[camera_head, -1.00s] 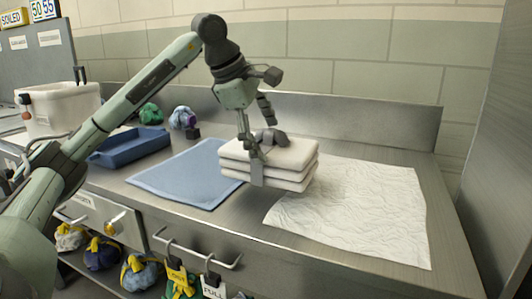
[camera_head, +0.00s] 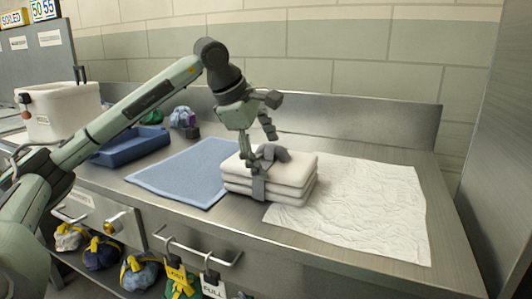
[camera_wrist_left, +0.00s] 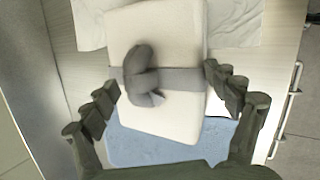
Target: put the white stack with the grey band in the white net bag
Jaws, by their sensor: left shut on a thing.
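The white stack with the grey band (camera_head: 292,172) is several folded white layers with a grey strap and a grey knot on top. It sits low over the counter, between the blue mat and the white sheet; I cannot tell whether it touches. My left gripper (camera_head: 262,168) is shut on it from above. In the left wrist view the fingers flank the stack (camera_wrist_left: 180,110) at both ends of the band. A whitish bundle with a yellow tie (camera_head: 68,238) hangs below the counter at left; I cannot tell whether it is the white net bag. My right gripper is out of view.
A blue mat (camera_head: 180,176) lies left of the stack and a crumpled white sheet (camera_head: 370,205) right of it. A blue tray (camera_head: 130,147) and a white bin (camera_head: 62,112) stand at left. Several tied bags hang under the front edge. A steel backsplash (camera_head: 350,118) runs behind.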

